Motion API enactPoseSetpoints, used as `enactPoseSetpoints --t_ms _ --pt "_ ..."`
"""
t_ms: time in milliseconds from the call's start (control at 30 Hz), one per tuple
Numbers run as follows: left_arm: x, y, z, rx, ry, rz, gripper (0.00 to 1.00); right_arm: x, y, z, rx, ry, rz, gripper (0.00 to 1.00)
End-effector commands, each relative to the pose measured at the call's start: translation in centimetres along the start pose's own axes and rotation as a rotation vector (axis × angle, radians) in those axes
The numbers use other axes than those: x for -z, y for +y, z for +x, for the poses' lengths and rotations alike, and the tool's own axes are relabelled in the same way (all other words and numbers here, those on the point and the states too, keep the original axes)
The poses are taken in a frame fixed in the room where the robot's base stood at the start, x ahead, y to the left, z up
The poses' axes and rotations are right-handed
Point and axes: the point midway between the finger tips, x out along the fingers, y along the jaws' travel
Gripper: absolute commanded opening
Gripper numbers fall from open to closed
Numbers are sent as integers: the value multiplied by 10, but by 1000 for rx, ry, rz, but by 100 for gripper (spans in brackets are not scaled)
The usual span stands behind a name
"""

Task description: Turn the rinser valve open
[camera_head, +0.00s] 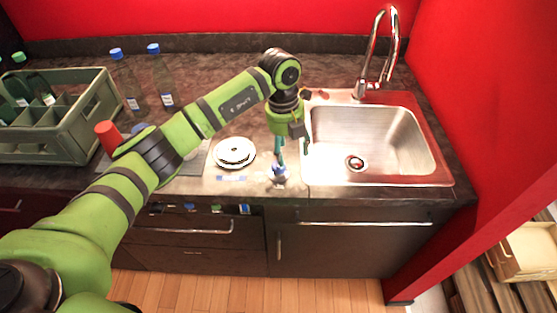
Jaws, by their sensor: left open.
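My left gripper (293,146) is open and points down at the counter's front, just left of the sink. A small fitting with blue parts (279,172) stands below its left fingertip; it looks like the rinser valve, but is too small to be sure. I cannot tell whether the fingertip touches it or how the valve is set. A round white rinser-like disc (235,152) lies on the counter to the left of the gripper. My right gripper is out of view.
A steel sink (390,150) with a tall faucet (391,45) is at the right. A green crate (62,118) with bottles stands at far left. Two clear blue-capped bottles (165,85) stand behind my arm. A red cup-like object (107,133) is beside the crate.

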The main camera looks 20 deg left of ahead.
Motion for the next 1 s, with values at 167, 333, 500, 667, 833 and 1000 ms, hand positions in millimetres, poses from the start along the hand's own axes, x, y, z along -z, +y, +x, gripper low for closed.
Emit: enactPoseSetpoints --t_ms 167,333,500,667,833,1000 --pt "-9 27 -8 -116 -11 -52 62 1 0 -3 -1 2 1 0" --pt "-7 30 12 -118 -6 -52 62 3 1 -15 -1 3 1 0" --pt "-8 32 39 -114 -7 -51 62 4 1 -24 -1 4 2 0" --pt "-8 33 54 -113 -8 -50 62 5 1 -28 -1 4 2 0" --pt "-9 34 59 -112 -11 -48 62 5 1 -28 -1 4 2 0" --pt "-9 34 59 -111 -11 -48 54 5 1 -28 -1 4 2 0"
